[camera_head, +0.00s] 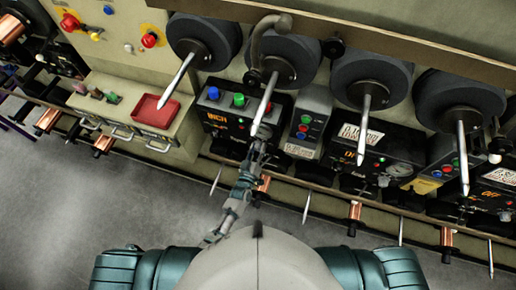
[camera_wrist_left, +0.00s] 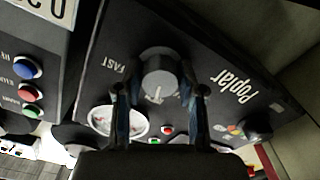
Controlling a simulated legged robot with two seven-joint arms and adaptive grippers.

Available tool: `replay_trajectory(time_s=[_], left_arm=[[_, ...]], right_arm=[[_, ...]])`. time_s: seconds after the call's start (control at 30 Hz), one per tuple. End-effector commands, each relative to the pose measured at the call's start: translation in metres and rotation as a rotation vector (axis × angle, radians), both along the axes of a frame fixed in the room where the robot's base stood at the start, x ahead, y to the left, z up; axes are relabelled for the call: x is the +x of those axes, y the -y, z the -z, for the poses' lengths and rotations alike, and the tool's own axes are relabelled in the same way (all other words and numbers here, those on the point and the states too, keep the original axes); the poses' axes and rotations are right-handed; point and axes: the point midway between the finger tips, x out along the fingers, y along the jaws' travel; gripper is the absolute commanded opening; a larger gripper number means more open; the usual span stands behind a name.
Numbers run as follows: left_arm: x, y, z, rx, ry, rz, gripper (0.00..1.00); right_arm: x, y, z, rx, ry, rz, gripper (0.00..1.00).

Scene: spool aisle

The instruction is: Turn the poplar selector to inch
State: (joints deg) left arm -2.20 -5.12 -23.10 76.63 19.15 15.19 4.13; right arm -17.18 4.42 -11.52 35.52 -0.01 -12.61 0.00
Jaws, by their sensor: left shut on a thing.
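The poplar selector (camera_wrist_left: 158,74) is a round grey knob on a dark panel printed "Poplar" in the left wrist view. A pale mark shows on the lower part of its face; the word "FAST" is printed to its left. My left gripper (camera_wrist_left: 160,95) is shut on the knob, one finger on each side. In the head view my left gripper (camera_head: 262,132) reaches the right side of a dark control box (camera_head: 232,134) whose orange display (camera_head: 217,117) appears to read "INCH". The knob is hidden there. My right gripper is in neither view.
A spindle (camera_head: 267,97) sticks out just above my left gripper, below a dark disc (camera_head: 287,62). A narrow button box (camera_head: 308,120) stands close on the right. A red tray (camera_head: 155,110) sits on the left ledge. A rail with copper spools (camera_head: 355,211) runs below; the grey floor is clear.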

Motion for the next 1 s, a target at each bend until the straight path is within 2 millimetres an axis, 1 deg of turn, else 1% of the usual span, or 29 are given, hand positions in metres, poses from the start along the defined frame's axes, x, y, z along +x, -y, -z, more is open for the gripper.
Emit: replay_trajectory(time_s=[0.4,0.43,0.47,0.5,0.53,0.83,0.93,1.0], left_arm=[[-0.001,0.0,0.003,-0.005,-0.008,0.001,0.04],[-0.001,0.0,0.003,-0.005,-0.008,0.001,0.44],[-0.001,0.0,0.003,-0.005,-0.008,0.001,0.51],[-0.001,0.0,0.003,-0.005,-0.008,0.001,0.61],[-0.001,0.0,0.003,-0.005,-0.007,0.001,0.64],[-0.002,-0.001,0.001,-0.005,-0.005,0.001,0.64],[-0.009,-0.003,0.002,-0.005,-0.005,0.0,0.64],[-0.02,-0.007,0.002,-0.005,-0.006,0.0,0.64]], right_arm=[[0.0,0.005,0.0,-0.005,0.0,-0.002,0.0],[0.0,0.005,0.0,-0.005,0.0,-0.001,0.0],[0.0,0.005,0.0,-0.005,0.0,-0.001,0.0],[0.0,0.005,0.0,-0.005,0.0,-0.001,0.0],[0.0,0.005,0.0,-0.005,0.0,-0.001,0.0],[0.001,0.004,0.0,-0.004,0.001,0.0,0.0],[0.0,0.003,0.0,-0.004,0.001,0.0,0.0],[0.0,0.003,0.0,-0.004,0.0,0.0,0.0]])
